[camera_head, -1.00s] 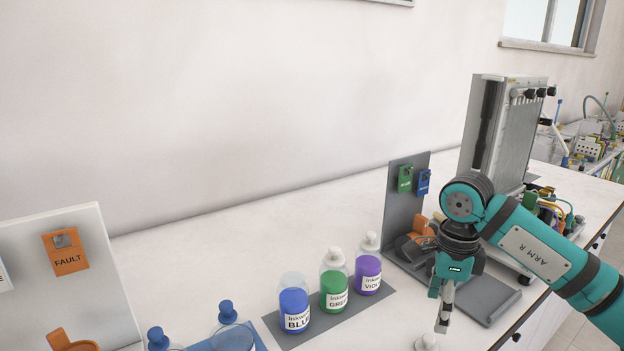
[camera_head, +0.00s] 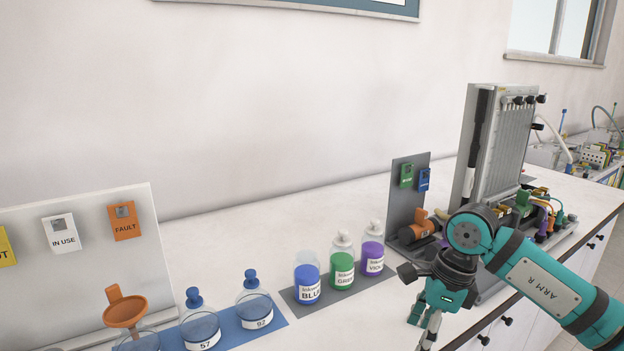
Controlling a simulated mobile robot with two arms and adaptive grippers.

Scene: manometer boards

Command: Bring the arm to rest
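My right arm, marked ARM R, comes in from the right. My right gripper (camera_head: 430,338) points down in front of the grey stand, near the bottom edge of the picture. It is apart from the bottles, and I see nothing held in it. Its fingers are seen nearly edge-on, so their opening is unclear. My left gripper is not in view. The blue ink bottle (camera_head: 307,284) has no stopper, while the green (camera_head: 341,267) and violet (camera_head: 372,254) bottles have white ones. They stand on a grey mat (camera_head: 340,293).
A grey stand (camera_head: 407,200) with green and blue tags and a manometer board (camera_head: 497,145) are behind my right arm. Stoppered flasks (camera_head: 200,325) stand on a blue mat (camera_head: 262,338) at lower left, before a tag board (camera_head: 85,265). Bench behind the bottles is clear.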

